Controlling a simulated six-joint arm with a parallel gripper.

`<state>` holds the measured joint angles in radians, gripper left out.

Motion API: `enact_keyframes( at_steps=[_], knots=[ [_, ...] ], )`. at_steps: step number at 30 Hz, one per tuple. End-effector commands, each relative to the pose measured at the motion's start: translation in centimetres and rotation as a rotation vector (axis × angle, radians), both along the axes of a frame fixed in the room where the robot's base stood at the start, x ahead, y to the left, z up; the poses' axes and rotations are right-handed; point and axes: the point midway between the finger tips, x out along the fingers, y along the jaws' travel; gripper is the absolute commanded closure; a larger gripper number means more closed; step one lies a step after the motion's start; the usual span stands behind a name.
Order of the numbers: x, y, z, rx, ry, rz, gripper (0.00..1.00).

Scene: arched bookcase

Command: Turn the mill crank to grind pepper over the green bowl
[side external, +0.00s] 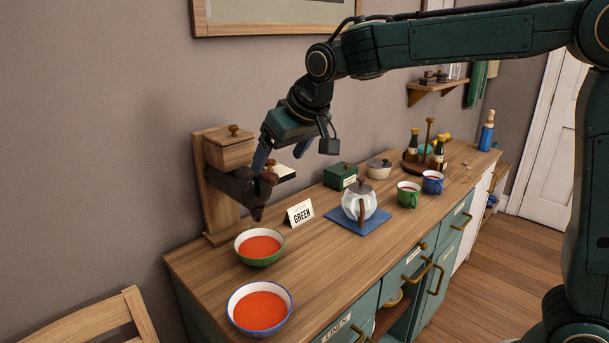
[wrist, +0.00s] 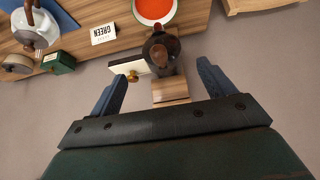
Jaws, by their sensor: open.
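The wooden mill (side external: 222,165) stands against the wall with a dark spout body pointing down. A brown wooden knob, apparently the crank handle (side external: 269,176), shows at its front; the crank arm is hard to make out. The mill body (wrist: 156,42) also shows in the wrist view. The green bowl (side external: 259,261), full of red contents, stands below the spout. My gripper (side external: 284,151) is open and empty, just above and in front of the crank knob. In the wrist view its fingers (wrist: 163,88) are spread to either side of the mill, apart from it.
A blue-rimmed bowl (side external: 258,330) with red contents stands nearer the front. A GREEN card (side external: 300,213) stands beside the green bowl. A glass pot (side external: 359,203) on a blue mat, a green box (side external: 340,176) and mugs (side external: 408,195) stand to the right.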

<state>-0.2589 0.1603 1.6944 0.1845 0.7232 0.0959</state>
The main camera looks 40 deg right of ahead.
Motion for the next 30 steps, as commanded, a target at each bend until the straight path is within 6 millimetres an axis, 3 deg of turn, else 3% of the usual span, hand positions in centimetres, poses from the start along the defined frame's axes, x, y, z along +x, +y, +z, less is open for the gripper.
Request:
enact_keyframes(
  at_steps=[6, 12, 26, 27, 30],
  knots=[
    [2.0, -0.1, -3.3, 0.000, 0.003, -0.001, 0.18],
    [3.4, 0.0, -5.3, -0.001, 0.001, -0.001, 0.18],
    [4.0, 0.0, -6.2, -0.001, -0.001, -0.001, 0.18],
    [4.0, 0.0, -6.2, -0.001, -0.001, -0.001, 0.20],
    [4.0, 0.0, -6.2, 0.000, -0.001, 0.000, 0.40]
  ],
)
